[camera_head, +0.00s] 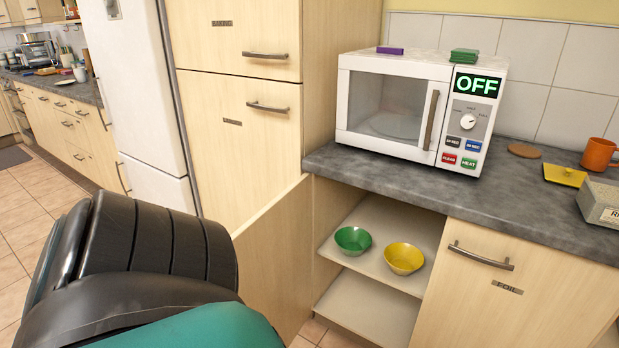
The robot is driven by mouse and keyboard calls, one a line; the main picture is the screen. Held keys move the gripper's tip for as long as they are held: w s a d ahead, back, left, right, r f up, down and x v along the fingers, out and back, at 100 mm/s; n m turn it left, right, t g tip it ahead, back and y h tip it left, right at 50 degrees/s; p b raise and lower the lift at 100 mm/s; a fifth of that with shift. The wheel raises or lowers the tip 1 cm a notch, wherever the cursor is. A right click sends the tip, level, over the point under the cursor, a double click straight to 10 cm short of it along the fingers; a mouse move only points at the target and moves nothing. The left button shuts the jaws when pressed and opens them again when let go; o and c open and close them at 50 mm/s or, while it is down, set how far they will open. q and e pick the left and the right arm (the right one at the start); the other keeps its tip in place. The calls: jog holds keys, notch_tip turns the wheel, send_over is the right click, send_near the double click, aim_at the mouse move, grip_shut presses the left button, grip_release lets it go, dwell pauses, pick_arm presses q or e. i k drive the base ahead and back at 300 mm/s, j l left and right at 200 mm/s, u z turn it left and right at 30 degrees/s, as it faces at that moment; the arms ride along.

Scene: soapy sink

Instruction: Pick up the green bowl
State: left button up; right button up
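The green bowl (353,241) stands upright on the upper shelf (375,264) of an open lower cabinet, under the counter and below the microwave. It looks empty. A yellow bowl (404,258) stands just to its right on the same shelf, a small gap apart. My own arm fills the lower left of the view. Neither gripper shows in the view, and nothing is seen touching the green bowl.
The cabinet's open door (272,258) stands out to the left of the shelf. A closed drawer front (492,290) is to the right. The microwave (400,108) reads OFF on the counter (545,190). An orange mug (598,154) and a yellow dish (564,175) are at the right.

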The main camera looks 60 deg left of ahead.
aim_at(353, 241)
jog(key=i+u, duration=0.15)
jog(key=u, duration=0.3)
jog(key=i+u, duration=0.15)
jog(key=u, duration=0.35)
jog(key=i+l+u, duration=0.1)
jog(key=u, duration=0.35)
jog(key=i+u, duration=0.15)
jog(key=u, duration=0.3)
jog(key=i+l+u, duration=0.1)
jog(key=u, duration=0.3)
jog(key=i+l+u, duration=0.1)
jog(key=l+u, duration=0.15)
jog(key=u, duration=0.2)
jog(key=i+l+u, duration=0.25)
jog(key=l+u, duration=0.1)
jog(key=u, duration=0.15)
